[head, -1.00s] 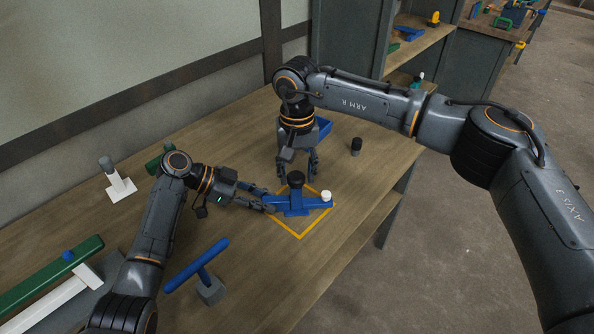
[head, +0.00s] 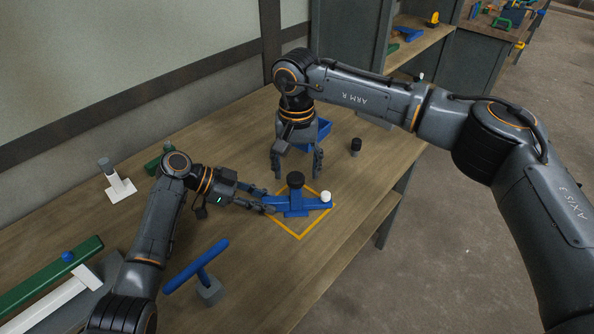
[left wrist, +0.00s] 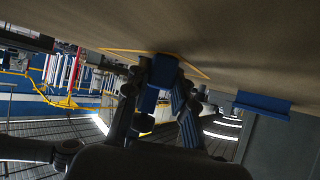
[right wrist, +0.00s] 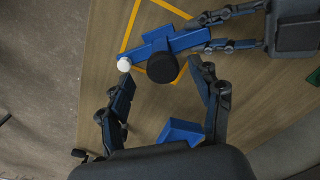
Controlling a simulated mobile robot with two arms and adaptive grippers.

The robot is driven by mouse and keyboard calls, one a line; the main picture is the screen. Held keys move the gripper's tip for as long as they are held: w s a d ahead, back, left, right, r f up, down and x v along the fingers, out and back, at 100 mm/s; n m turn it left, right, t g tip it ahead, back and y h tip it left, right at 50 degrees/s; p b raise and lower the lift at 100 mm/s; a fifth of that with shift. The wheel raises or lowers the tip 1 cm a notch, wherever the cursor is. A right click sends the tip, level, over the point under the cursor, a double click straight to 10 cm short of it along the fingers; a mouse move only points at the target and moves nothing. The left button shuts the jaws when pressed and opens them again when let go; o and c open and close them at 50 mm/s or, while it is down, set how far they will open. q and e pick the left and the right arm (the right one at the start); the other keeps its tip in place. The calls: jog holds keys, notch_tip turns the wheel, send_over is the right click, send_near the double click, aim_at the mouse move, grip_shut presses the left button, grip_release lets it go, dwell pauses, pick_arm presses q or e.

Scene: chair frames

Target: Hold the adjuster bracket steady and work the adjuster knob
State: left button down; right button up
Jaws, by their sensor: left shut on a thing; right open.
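The blue adjuster bracket (head: 298,208) stands inside a yellow outline on the bench. It carries a black round adjuster knob (head: 296,179) on top and a white cap (head: 326,197) at its right end. My left gripper (head: 264,204) is shut on the bracket's left end; the left wrist view shows its fingers around the blue end (left wrist: 157,83).
A blue T-shaped piece (head: 197,266) is in front at left. The bench's right front edge is clear.

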pick_arm(q)
jog(key=shift+a+f, duration=0.1)
jog(key=shift+f, duration=0.15)
jog(key=c, duration=1)
grip_release()
jog(key=shift+w, duration=0.1)
jog(key=shift+c, duration=0.2)
jog(key=shift+r, duration=0.1)
pick_arm(e)
notch_tip(320, 180, up, 10)
jog(key=shift+r, duration=0.15)
pick_arm(q)
jog(key=shift+a+r, duration=0.15)
jog(key=shift+r, duration=0.05)
jog(key=v, duration=0.7)
jog(key=shift+f, duration=0.1)
